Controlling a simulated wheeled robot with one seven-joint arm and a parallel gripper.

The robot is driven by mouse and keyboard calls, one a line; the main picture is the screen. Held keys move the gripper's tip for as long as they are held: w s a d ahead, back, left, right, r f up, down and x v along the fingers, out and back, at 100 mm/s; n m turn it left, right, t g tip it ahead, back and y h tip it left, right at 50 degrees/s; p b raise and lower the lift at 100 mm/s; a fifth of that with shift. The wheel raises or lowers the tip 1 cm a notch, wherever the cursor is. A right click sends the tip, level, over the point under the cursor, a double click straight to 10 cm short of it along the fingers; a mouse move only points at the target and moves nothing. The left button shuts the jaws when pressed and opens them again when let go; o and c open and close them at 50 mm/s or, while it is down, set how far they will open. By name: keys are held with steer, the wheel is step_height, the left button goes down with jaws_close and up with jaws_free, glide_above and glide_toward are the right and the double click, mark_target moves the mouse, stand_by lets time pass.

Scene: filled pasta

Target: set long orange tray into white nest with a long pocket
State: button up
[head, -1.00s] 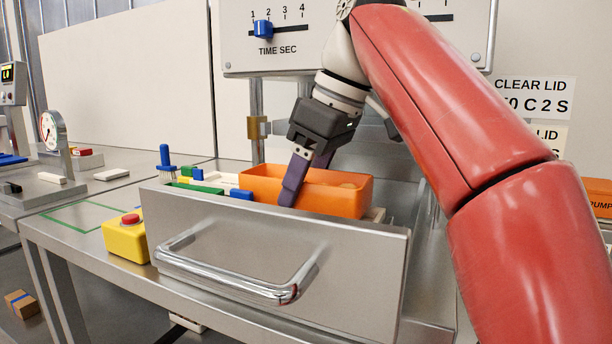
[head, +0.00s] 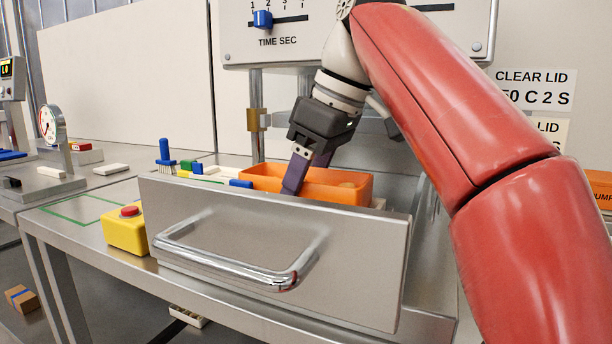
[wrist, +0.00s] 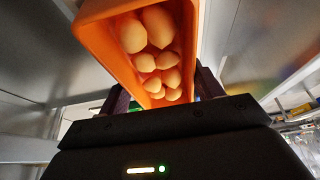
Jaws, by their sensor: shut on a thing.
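The long orange tray (head: 335,190) is in the head view, behind the drawer's metal front. In the wrist view the tray (wrist: 105,45) holds several pale yellow, rounded pieces of pasta. The tray's lower part is hidden by the drawer front. White parts, perhaps of the nest (head: 214,174), show left of the tray. Its long pocket is hidden, so I cannot tell whether the tray touches it.
The steel drawer front (head: 200,215) with its bar handle stands close before the tray. Blue and green blocks (head: 240,183) lie left of it. A yellow box with a red button (head: 126,232) is at the left. Metal posts and a panel stand behind.

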steer(key=shift+f, duration=0.1)
stand_by(0.3)
steer(key=shift+f, duration=0.35)
steer(key=shift+f, duration=0.1)
steer(key=o, duration=1)
steer(key=shift+b, duration=0.3)
steer(key=shift+o, duration=0.5)
steer(key=shift+d+r+p, duration=0.15)
steer(key=shift+r+p, duration=0.15)
steer(key=shift+r, duration=0.05)
steer(key=shift+o, duration=0.4)
steer(key=p+v, duration=0.4)
steer(key=v, duration=0.3)
steer(key=shift+s+r+p, duration=0.2)
steer(key=shift+r+p, duration=0.1)
steer(key=shift+r, duration=0.1)
